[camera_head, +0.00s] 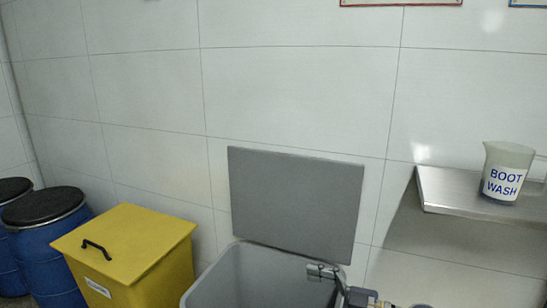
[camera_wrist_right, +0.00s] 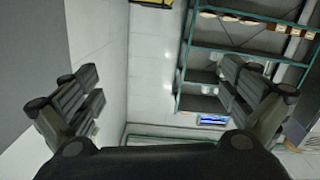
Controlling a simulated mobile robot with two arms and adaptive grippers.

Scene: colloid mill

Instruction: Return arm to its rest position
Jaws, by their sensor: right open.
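My right gripper (camera_head: 323,272) shows at the bottom of the head view, in front of the right rim of an open grey bin (camera_head: 225,283). The bin's flat grey lid (camera_head: 295,203) stands raised against the wall. In the right wrist view the right gripper (camera_wrist_right: 165,92) has its two fingers wide apart, with nothing between them. Only part of my right arm shows, at the lower edge of the head view. My left gripper is in neither view.
A yellow box (camera_head: 127,240) with a black handle stands left of the bin, beside blue drums (camera_head: 47,245). At right, a metal wall shelf (camera_head: 450,190) holds a "BOOT WASH" jug (camera_head: 507,172). The wrist view shows shelving (camera_wrist_right: 235,50) across the room.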

